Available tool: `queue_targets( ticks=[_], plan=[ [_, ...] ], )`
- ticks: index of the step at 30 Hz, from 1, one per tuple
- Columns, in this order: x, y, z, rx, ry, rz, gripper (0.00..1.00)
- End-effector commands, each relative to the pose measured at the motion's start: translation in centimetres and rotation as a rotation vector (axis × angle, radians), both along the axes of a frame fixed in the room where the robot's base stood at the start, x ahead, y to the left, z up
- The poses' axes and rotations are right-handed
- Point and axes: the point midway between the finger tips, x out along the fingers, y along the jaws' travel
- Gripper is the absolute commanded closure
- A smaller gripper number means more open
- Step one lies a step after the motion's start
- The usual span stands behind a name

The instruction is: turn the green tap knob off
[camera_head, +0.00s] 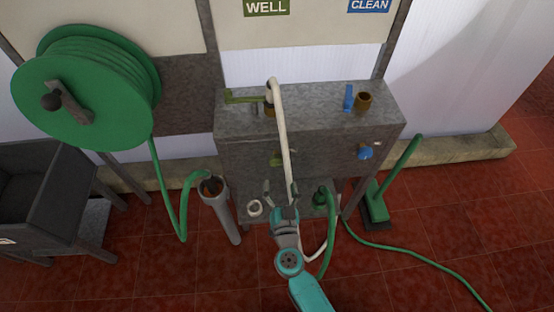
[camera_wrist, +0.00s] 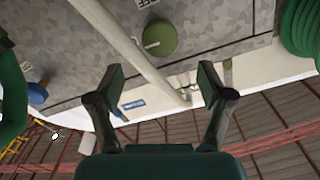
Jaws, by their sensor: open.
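The green tap knob (camera_head: 276,159) is on the front face of the grey metal cabinet (camera_head: 240,155), partly hidden by a white hose (camera_head: 285,130) in the head view. In the wrist view the round green knob (camera_wrist: 160,38) shows beyond my fingertips, a little above the gap between them. My gripper (camera_head: 281,191) is open and empty, below and in front of the knob, apart from it. Its two fingers also spread wide in the wrist view (camera_wrist: 160,78). The white hose (camera_wrist: 122,45) runs diagonally just left of the knob there.
A blue knob (camera_head: 365,153) is on the same face to the right. On top are an olive lever (camera_head: 243,97) and a blue lever (camera_head: 348,97). Green hose (camera_head: 330,235) hangs close right of my gripper.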

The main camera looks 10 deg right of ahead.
Motion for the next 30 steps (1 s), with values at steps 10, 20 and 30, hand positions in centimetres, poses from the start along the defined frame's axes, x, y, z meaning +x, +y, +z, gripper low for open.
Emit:
queue_targets(
  ticks=[10, 20, 30],
  plan=[
    [5.4, -0.1, 0.1, 0.000, -0.002, -0.003, 0.21],
    [9.6, -0.1, 0.0, 0.000, -0.001, -0.001, 0.21],
    [10.3, -0.1, 0.0, -0.001, -0.001, 0.000, 0.21]
  ],
)
